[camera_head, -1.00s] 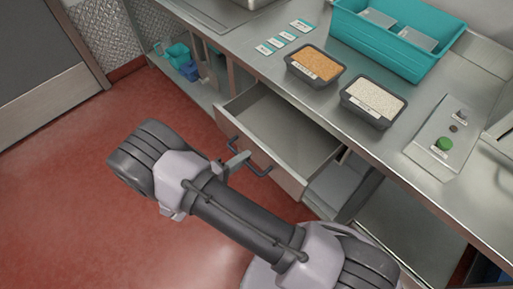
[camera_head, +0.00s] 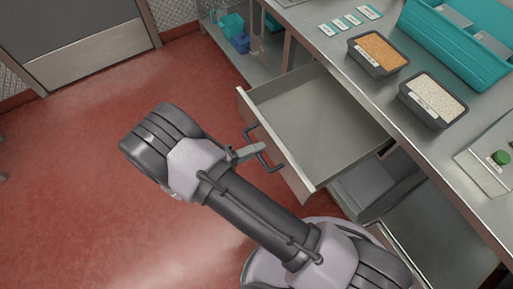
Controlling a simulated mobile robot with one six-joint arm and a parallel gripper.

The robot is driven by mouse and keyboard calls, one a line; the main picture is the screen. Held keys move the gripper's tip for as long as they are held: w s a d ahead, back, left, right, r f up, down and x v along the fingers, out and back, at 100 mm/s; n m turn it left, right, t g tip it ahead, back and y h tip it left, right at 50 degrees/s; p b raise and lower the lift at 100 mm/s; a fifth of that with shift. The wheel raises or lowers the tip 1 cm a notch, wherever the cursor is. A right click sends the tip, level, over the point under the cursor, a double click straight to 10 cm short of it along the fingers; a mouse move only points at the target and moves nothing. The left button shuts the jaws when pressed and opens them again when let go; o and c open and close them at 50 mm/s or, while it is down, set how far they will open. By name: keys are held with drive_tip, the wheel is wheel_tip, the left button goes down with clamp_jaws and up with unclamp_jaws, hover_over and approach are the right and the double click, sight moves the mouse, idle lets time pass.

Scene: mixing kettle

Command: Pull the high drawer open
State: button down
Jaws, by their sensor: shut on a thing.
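The high drawer (camera_head: 318,121) sticks far out from under the steel counter and its inside looks empty. Its dark bar handle (camera_head: 271,162) is on the front panel. My gripper (camera_head: 256,149) is at the middle of the handle and shut on it. My wrist and arm hide part of the gripper, so the fingertips show only in part.
On the steel counter (camera_head: 462,150) stand a black tray of orange grains (camera_head: 380,51), a black tray of white grains (camera_head: 436,98), a teal bin (camera_head: 446,47) and a panel with a green button (camera_head: 500,157). Below the drawer is an open grey compartment (camera_head: 368,184). The red floor (camera_head: 80,160) is clear.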

drive_tip(key=c, duration=1.5)
unclamp_jaws()
drive_tip(key=shift+o, duration=0.2)
drive_tip(key=p+v, duration=0.3)
drive_tip(key=v, duration=1.4)
drive_tip(key=shift+a, duration=0.2)
drive_tip(key=shift+s, duration=0.1)
